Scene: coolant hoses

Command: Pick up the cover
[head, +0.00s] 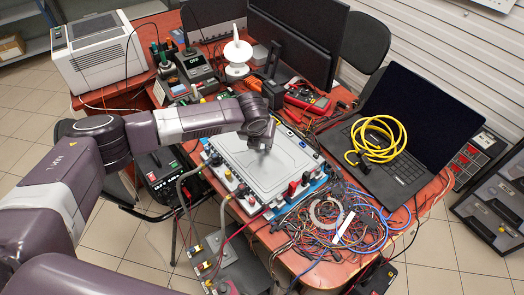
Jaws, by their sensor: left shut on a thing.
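The cover (275,171) is a flat light-grey panel with rounded corners. It lies level on top of a device with a blue-edged body, in the middle of the head view. My left arm reaches in from the left, and its gripper (264,148) points down at the far part of the cover. The left gripper is shut on the cover, with the fingertips small and partly hidden by the gripper body. I cannot tell whether there is a gap under the cover. My right gripper is not in view.
Coloured connectors and cables ring the device. A tangle of wires (318,228) lies at its front right. An open laptop (395,170) carrying a coiled yellow cable (378,139) is at the right. A monitor (296,45), soldering station (197,70) and multimeter (308,98) stand behind.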

